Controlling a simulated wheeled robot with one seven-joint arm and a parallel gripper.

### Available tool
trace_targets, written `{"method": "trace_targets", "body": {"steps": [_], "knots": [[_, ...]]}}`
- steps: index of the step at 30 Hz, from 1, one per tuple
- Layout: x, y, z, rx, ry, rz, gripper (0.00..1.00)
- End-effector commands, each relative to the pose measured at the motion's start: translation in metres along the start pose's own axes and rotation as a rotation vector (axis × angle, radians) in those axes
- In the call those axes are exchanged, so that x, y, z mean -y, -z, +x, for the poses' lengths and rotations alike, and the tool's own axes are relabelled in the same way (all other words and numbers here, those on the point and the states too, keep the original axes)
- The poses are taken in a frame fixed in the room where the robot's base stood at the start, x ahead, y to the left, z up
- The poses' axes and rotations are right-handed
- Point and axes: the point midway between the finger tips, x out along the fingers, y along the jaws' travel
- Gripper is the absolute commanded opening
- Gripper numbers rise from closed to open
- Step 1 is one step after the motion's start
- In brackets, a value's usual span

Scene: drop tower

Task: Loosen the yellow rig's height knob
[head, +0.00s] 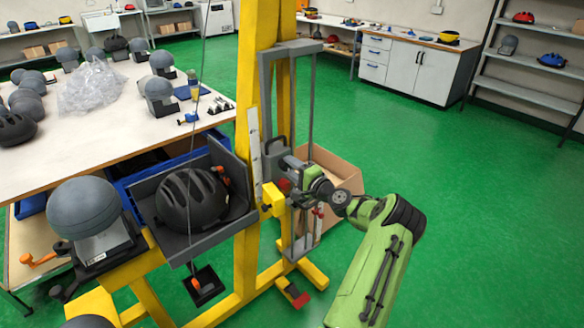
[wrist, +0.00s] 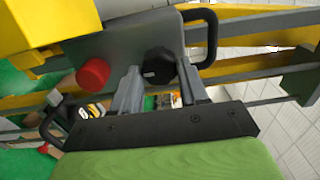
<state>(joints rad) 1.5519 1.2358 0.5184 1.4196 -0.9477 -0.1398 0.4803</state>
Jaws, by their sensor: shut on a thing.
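The yellow rig (head: 257,80) stands upright in the middle of the head view, with a grey carriage (head: 274,150) on its post. In the wrist view the black height knob (wrist: 157,62) sits on the carriage's grey plate (wrist: 133,38), between my two fingertips. My gripper (wrist: 158,70) is shut on this knob, one finger on each side. In the head view my gripper (head: 291,172) reaches the carriage from the right, and the knob is hidden there. A red knob (wrist: 93,73) is left of my fingers in the wrist view.
A black helmet (head: 190,200) lies in the grey cradle left of the post. A grey headform (head: 84,208) stands at the lower left. A cardboard box (head: 340,172) is on the floor behind my arm. Green floor to the right is clear.

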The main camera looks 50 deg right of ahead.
Motion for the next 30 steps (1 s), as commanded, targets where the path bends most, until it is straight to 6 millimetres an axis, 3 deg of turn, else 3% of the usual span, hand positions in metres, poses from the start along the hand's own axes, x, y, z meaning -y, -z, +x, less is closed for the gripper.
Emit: {"method": "trace_targets", "body": {"steps": [12, 13, 17, 26, 30], "knots": [[0.002, 0.000, 0.000, -0.001, 0.005, 0.006, 0.13], [0.002, 0.000, 0.000, -0.001, 0.005, 0.006, 0.48], [0.001, 0.000, 0.000, 0.000, 0.004, 0.005, 0.68], [0.000, 0.000, -0.002, 0.000, 0.001, 0.006, 0.68], [0.000, 0.001, -0.024, -0.003, -0.001, 0.007, 0.68]]}}
